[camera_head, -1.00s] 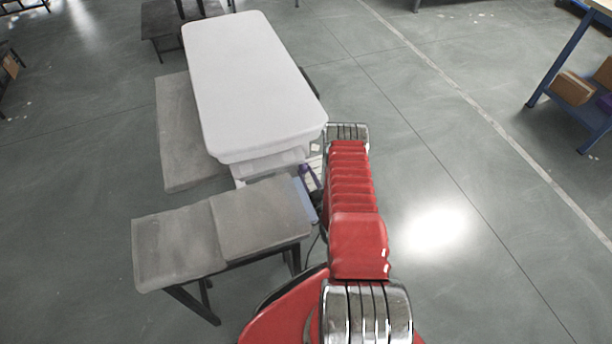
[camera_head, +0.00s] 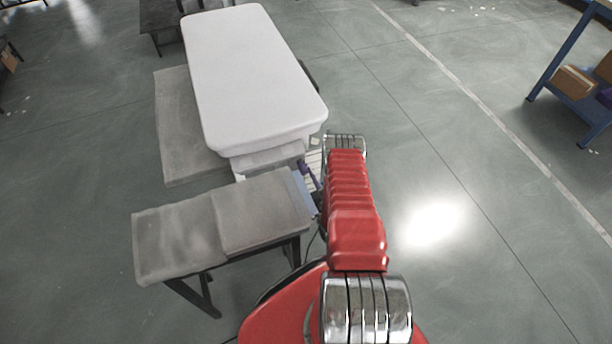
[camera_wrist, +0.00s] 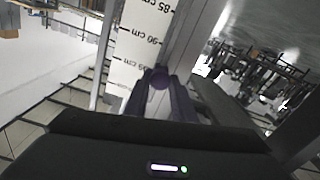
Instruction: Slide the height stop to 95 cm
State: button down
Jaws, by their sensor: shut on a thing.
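The height stop (camera_wrist: 158,80) is a small purple piece at the white measuring scale (camera_wrist: 142,45) in the wrist view. The scale shows 85 cm and 90 cm marks; a third, lower label is partly covered and hard to read. The stop sits just beside and below that label, so its exact reading is unclear. My gripper (camera_wrist: 160,92) is shut on the stop, its dark fingers around it. In the head view, a bit of purple (camera_head: 307,173) shows left of my red arm; my arm hides most of the column there.
A large white-topped table (camera_head: 250,80) stands behind and left of my arm. A grey bench (camera_head: 220,225) is close on the left. A blue shelf with boxes (camera_head: 573,82) is far right. The floor right of my arm is clear.

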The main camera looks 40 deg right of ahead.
jog(key=c, duration=1.5)
grip_release()
jog(key=shift+s, duration=0.1)
jog(key=v, duration=1.3)
jog(key=shift+s+a, duration=0.15)
jog(key=shift+s, duration=0.15)
